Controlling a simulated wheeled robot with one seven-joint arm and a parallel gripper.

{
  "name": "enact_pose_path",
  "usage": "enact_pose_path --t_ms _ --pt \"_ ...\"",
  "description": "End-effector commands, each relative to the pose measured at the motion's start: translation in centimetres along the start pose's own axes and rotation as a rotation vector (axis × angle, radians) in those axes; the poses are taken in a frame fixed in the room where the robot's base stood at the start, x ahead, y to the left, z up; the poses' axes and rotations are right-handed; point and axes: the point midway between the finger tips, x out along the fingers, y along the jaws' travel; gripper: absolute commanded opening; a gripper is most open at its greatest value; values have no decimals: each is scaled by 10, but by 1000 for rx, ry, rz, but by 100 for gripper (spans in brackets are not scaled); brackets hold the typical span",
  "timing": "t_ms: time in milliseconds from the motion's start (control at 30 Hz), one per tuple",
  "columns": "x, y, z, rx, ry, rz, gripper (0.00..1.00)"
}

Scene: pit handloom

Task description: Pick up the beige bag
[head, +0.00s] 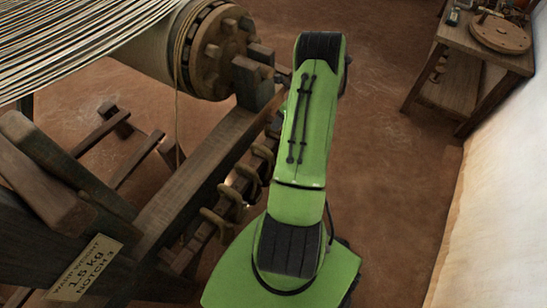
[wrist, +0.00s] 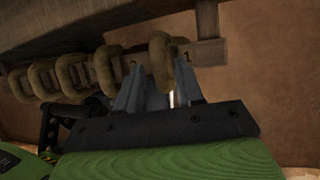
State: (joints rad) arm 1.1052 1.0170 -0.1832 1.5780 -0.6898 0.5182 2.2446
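The row of rings also shows in the head view (head: 231,194), left of my green arm, which hides my gripper there.
The wooden loom (head: 185,165) fills the left, with a warp roller (head: 205,50) and a plate (head: 87,267) reading "warp weight 1.5 kg notch 3". A small table (head: 468,38) with a round wooden disc stands upper right by a pale wall. Brown floor between is clear.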

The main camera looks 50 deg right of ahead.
Motion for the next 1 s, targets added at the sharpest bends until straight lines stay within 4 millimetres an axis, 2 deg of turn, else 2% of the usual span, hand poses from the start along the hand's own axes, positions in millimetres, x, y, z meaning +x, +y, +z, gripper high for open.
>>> enact_pose_path --t_ms 300,500,733,1000 --pt "51 1 -3 -2 2 2 37" --pt "51 2 -2 -2 0 0 37" --pt "50 2 -2 -2 0 0 2" --pt "50 2 -2 -2 0 0 0"
